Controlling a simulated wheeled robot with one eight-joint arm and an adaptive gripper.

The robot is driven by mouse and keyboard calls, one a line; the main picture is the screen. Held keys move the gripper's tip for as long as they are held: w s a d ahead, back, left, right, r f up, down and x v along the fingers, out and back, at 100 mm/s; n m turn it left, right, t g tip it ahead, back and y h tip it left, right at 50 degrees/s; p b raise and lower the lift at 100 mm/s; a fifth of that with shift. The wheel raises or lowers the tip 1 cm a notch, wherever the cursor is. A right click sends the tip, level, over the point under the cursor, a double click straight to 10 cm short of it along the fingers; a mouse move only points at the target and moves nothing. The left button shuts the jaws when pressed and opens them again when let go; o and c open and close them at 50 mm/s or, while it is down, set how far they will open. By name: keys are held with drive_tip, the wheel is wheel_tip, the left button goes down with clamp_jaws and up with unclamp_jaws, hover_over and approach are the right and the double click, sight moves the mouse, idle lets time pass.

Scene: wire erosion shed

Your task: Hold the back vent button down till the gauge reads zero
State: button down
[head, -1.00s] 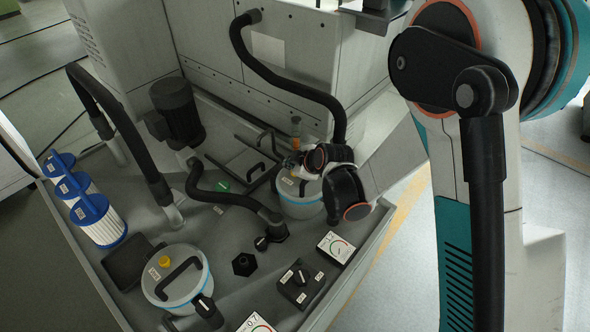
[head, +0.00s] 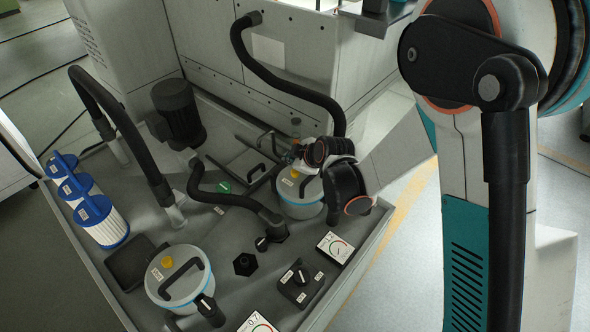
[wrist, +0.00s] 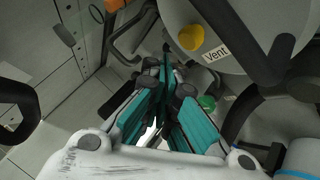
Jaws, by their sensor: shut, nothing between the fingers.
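The back canister (head: 300,205) is a pale pot with a blue band and a grey lid, partly hidden by my arm. Its yellow vent button (head: 294,174) shows on the lid. In the wrist view the button (wrist: 191,37) sits beside a "Vent" label. My gripper (head: 288,157) is close to the button, seemingly above and behind it in the head view. In the wrist view the teal fingers (wrist: 163,68) are together and empty, left of and apart from the button. A white gauge (head: 335,247) stands right of the canister; its reading is too small to be sure of.
A front canister (head: 180,290) has its own yellow button (head: 167,262), with a second gauge (head: 257,323) near it. A black knob box (head: 301,285), hoses, a motor (head: 177,112) and blue-capped filters (head: 103,220) crowd the tray. A black hose (head: 290,83) arches behind my gripper.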

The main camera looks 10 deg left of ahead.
sight(293, 172)
drive_tip(key=shift+r+p, duration=1.05)
drive_tip(key=shift+r, duration=0.95)
